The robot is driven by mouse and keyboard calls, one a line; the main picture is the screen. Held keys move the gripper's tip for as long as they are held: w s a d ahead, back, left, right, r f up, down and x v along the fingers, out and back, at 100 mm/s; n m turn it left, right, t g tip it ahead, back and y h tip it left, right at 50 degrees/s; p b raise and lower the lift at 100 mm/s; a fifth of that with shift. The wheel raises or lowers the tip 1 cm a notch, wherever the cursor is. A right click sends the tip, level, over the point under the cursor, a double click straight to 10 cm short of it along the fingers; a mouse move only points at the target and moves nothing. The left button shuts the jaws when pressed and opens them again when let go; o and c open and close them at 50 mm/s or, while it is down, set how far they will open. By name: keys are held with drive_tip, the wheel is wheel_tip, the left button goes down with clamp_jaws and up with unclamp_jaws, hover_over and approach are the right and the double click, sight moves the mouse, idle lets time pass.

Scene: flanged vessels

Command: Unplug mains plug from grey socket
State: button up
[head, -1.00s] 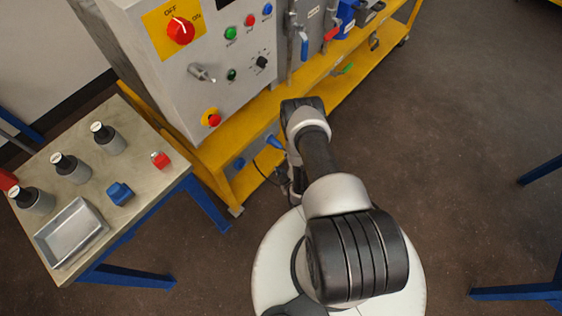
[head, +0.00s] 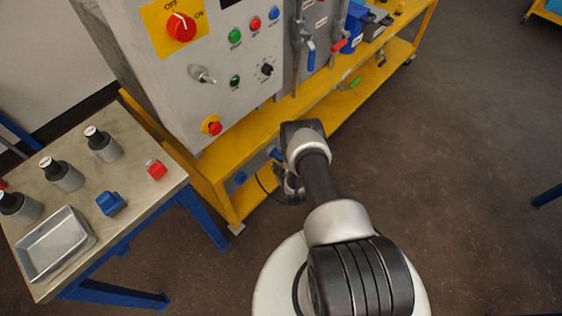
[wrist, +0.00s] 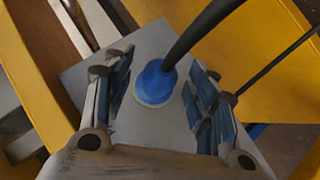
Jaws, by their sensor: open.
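The blue mains plug (wrist: 155,83) sits on the grey socket plate (wrist: 150,40) in the wrist view, with a thick black cable (wrist: 205,22) running from it up and right. My gripper (wrist: 162,72) is open, with one finger on each side of the plug. I see gaps between the plug and both fingers. In the head view, my gripper (head: 291,188) is low beside the yellow frame, partly hidden by my arm. A blue plug-like part (head: 277,154) shows just left of my arm there. Whether the plug is fully seated cannot be told.
A yellow frame (head: 225,185) carries the grey control cabinet (head: 215,85). A second blue part (head: 240,178) is on the lower panel. A side table (head: 140,190) at the left holds bottles, a metal tray and small blocks. The floor at right is open.

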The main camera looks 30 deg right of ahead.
drive_tip(key=shift+w+d+f, duration=0.15)
drive_tip(key=shift+w+f, duration=0.15)
drive_tip(key=shift+w, duration=0.25)
drive_tip(key=shift+c, duration=0.3)
drive_tip(key=c, duration=1.1)
drive_tip(key=shift+c, duration=0.2)
drive_tip(key=shift+s, duration=0.1)
drive_tip(key=shift+s+d+p, duration=0.2)
drive_tip(key=shift+s+d, duration=0.05)
drive_tip(key=shift+s, duration=0.4)
drive_tip(key=shift+s+d+p, duration=0.15)
drive_tip(key=shift+s+d, duration=0.1)
drive_tip(key=shift+s, duration=0.35)
drive_tip(key=shift+s+d+p, duration=0.25)
drive_tip(key=shift+s+d, duration=0.1)
drive_tip(key=shift+s, duration=0.6)
drive_tip(key=shift+s+d+p, duration=0.25)
drive_tip(key=shift+s+d, duration=0.05)
drive_tip(key=shift+s, duration=0.6)
